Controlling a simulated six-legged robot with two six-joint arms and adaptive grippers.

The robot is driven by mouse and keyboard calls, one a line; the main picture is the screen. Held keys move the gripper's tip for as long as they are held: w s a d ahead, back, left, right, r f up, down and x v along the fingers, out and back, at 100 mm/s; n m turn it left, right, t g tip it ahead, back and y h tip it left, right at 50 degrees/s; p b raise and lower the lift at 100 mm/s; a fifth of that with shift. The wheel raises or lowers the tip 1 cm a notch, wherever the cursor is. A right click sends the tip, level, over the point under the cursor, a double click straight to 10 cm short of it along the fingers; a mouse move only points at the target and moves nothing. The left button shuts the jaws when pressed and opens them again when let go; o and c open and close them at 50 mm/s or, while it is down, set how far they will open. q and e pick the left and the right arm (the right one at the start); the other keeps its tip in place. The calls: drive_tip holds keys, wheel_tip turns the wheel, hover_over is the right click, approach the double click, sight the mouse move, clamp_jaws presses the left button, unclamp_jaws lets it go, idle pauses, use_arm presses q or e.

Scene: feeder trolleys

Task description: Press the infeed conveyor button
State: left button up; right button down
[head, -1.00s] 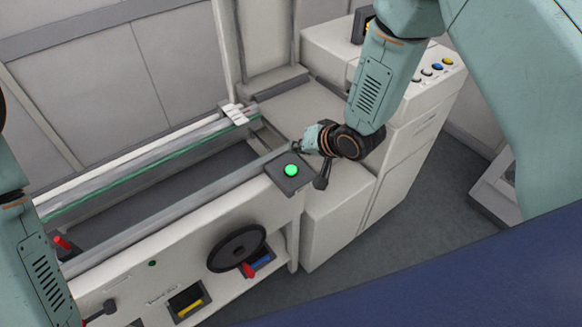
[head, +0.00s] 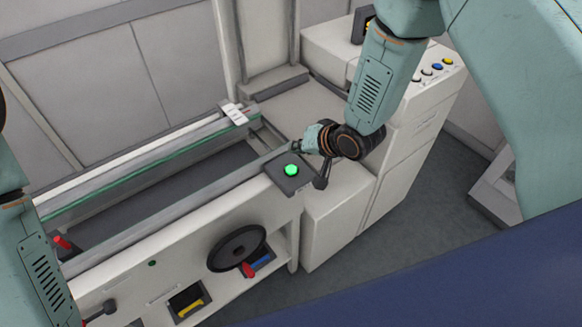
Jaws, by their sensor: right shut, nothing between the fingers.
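The infeed conveyor button (head: 291,170) is a round green button, bright as if lit, on a dark square box (head: 287,183) at the right end of the conveyor's front rail. My right gripper (head: 299,146) is shut and empty, just behind and slightly right of the button box. Its fingertips are small and dark here, and the button's top is uncovered; I cannot tell the height gap. My left arm comes in at the left edge, but its gripper fingers are too cut off to read.
The conveyor trough (head: 160,183) runs left from the button box. A black handwheel (head: 237,249) with a red handle sits on the front panel. A white cabinet (head: 400,140) with several coloured buttons stands right. Grey floor (head: 400,235) is free at the right.

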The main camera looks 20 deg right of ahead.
drive_tip(key=r+n, duration=0.1)
drive_tip(key=n, duration=0.5)
drive_tip(key=r+n, duration=0.2)
drive_tip(key=n, duration=0.4)
drive_tip(key=a+r+n, duration=0.1)
drive_tip(key=n, duration=0.6)
drive_tip(key=shift+w+r+y, duration=0.1)
drive_tip(key=shift+r+y, duration=0.05)
drive_tip(key=shift+y, duration=0.25)
drive_tip(key=b, duration=0.7)
hover_over(294, 171)
wheel_tip(294, 171, down, 8)
drive_tip(key=shift+r, duration=0.1)
drive_tip(key=shift+w+f, duration=0.1)
drive_tip(key=shift+f, duration=0.45)
drive_tip(key=shift+f, duration=0.15)
